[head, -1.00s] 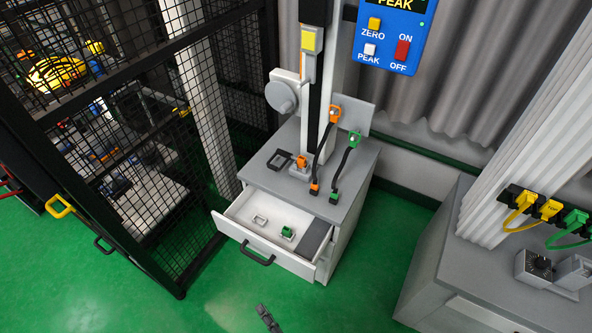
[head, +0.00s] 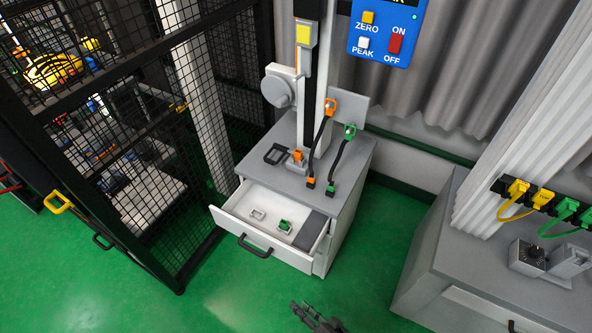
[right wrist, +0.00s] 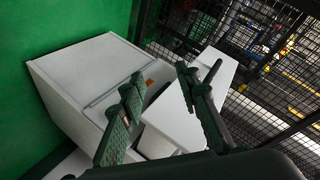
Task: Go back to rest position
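My right gripper (head: 316,318) is at the bottom edge of the head view, over the green floor in front of the cabinet, with only its front part showing. In the right wrist view its two fingers (right wrist: 160,76) stand apart with nothing seen between them, and the white cabinet (right wrist: 92,72) is beyond them. My left gripper is in neither view. The grey-topped cabinet (head: 345,160) carries the drop tower (head: 312,100). Its drawer (head: 232,222) is open, with a green piece (head: 284,227) and a pale frame (head: 258,214) inside.
A black mesh cage (head: 180,150) stands at the left. A grey bench (head: 430,255) with yellow and green cables stands at the right. The drawer handle (head: 256,247) juts forward. The green floor (head: 220,300) in front is clear.

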